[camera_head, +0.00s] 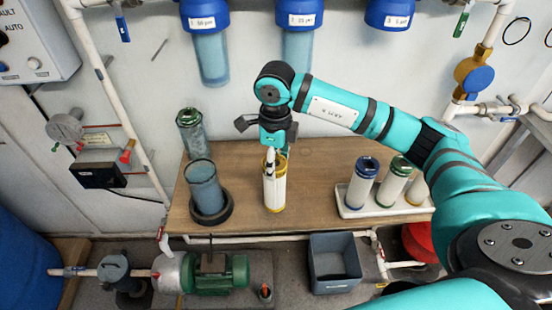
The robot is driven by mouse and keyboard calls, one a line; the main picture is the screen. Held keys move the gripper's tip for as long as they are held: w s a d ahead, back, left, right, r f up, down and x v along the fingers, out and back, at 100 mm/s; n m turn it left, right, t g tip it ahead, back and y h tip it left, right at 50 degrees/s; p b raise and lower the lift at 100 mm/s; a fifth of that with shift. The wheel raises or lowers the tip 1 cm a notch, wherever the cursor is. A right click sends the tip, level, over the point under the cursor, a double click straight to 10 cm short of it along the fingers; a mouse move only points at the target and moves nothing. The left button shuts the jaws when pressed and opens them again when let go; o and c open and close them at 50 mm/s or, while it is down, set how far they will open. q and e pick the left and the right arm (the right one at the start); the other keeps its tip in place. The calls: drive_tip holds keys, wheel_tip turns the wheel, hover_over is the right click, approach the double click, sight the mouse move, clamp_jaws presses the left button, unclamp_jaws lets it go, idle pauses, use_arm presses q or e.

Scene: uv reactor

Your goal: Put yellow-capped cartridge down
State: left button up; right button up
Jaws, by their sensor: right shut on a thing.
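The yellow-capped cartridge (274,190) is a white cylinder with yellow at its top and bottom. It stands upright at the middle of the wooden bench, and its base appears to be at the bench top. My right gripper (271,157) points down from above and is shut on the cartridge's upper end, hiding part of the cap. Whether the base bears on the wood cannot be told for sure. My left gripper is not in view.
A white tray (352,213) at the right holds a blue-capped cartridge (361,183), a green-capped one (393,181) and another partly hidden by my arm. A blue housing (206,188) stands in a black ring at left. Wooden bench (314,190) is bare between cartridge and tray.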

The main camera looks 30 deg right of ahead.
drive_tip(key=shift+w+d, duration=0.35)
drive_tip(key=shift+w, duration=0.45)
drive_tip(key=shift+f+p, duration=0.25)
drive_tip(key=shift+p, duration=0.05)
wheel_tip(320, 180, down, 4)
drive_tip(key=shift+r+p, duration=0.2)
drive_tip(key=shift+p, duration=0.25)
drive_tip(key=o, duration=1.6)
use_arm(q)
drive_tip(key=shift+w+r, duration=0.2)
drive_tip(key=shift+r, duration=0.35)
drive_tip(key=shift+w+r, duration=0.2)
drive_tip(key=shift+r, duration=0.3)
use_arm(e)
drive_tip(key=shift+r, duration=0.1)
